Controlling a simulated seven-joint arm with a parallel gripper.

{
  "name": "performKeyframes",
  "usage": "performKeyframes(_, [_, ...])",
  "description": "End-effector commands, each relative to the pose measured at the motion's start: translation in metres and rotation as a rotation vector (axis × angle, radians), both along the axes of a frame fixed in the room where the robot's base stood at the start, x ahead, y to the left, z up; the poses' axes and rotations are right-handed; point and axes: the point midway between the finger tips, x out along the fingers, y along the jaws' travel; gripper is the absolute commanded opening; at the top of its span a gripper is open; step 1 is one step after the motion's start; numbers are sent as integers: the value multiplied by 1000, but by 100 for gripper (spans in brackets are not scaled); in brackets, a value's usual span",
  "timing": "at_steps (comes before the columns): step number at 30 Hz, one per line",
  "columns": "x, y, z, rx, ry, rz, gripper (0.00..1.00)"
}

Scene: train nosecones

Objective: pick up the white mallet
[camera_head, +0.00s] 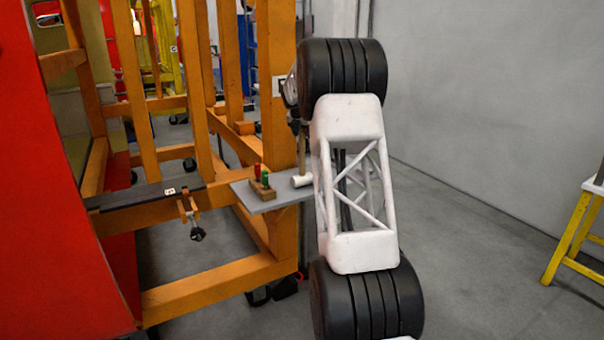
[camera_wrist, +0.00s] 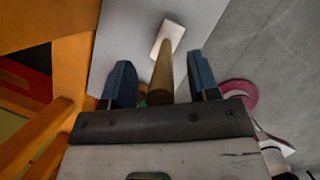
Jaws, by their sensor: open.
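The white mallet's head (camera_head: 302,180) rests on a small grey shelf (camera_head: 240,187), its wooden handle standing upright. In the wrist view the white mallet (camera_wrist: 168,38) shows its head beyond my fingertips, with the handle running back toward the palm. My gripper (camera_wrist: 160,72) is open, its two blue fingers on either side of the handle. A gap shows on both sides, and neither finger appears to touch it. In the head view my arm hides most of the gripper.
A wooden block (camera_head: 263,190) with red and green-topped pieces stands on the shelf left of the mallet. The orange frame (camera_head: 215,280) carries the shelf. A red panel (camera_head: 50,220) is at far left. A yellow stand (camera_head: 570,235) is at right, with open floor between.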

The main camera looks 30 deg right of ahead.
Motion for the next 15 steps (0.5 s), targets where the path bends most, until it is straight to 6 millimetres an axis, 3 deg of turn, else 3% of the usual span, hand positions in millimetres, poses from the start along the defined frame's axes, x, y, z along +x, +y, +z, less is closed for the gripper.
performKeyframes(15, [0,0,0,0,0,0,55])
